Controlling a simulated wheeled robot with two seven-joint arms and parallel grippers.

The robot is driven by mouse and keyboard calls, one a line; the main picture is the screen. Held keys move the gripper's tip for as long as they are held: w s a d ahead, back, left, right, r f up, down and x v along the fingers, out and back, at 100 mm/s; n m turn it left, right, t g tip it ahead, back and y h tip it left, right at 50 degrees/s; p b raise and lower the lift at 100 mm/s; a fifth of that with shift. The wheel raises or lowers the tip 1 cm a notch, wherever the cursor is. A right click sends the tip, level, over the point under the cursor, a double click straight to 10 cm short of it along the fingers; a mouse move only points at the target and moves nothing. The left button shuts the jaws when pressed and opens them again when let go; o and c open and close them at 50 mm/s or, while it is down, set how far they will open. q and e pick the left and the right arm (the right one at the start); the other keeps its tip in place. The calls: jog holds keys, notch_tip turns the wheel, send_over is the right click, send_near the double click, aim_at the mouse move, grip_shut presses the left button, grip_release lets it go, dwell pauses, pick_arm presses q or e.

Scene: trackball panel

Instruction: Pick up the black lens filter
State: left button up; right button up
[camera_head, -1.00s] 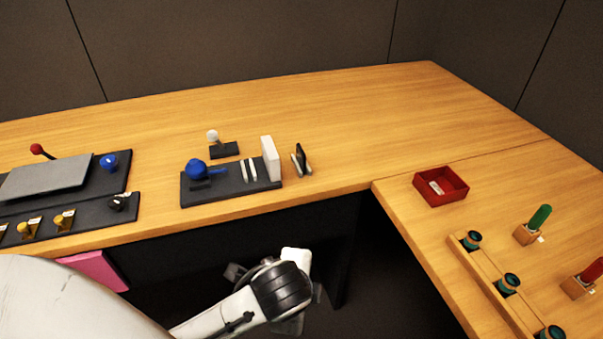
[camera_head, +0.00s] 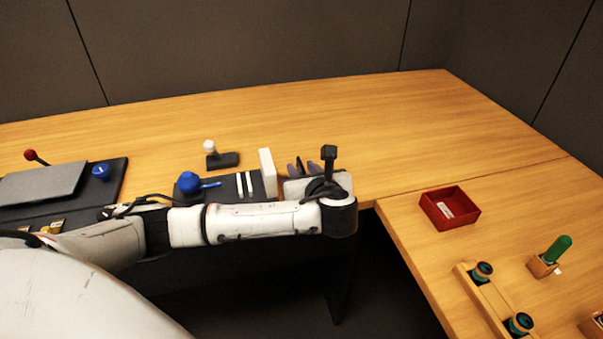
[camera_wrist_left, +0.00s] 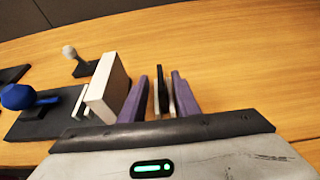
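The black lens filter (camera_wrist_left: 162,86) stands upright in a small pale holder (camera_wrist_left: 172,104) on the wooden desk. In the head view the filter (camera_head: 299,163) shows only as a thin dark edge behind my left wrist. My left gripper (camera_wrist_left: 160,77) has its two purple fingers apart, one on each side of the filter. Slim gaps appear between the fingers and the filter, so it looks open around it. In the head view the left gripper (camera_head: 301,166) points away across the desk. My right gripper is not in view.
A tall white block (camera_wrist_left: 108,88) stands close to the left finger, on or beside a dark panel with a blue trackball (camera_wrist_left: 17,97). A white-knobbed joystick (camera_head: 210,148) is behind. A red tray (camera_head: 450,207) lies right. The desk beyond the filter is clear.

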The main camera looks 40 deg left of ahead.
aim_at(298, 163)
pick_arm(q)
jog(key=x, duration=0.5)
jog(key=shift+w+a, duration=0.1)
jog(key=shift+r, duration=0.1)
jog(key=shift+c, duration=0.2)
grip_shut()
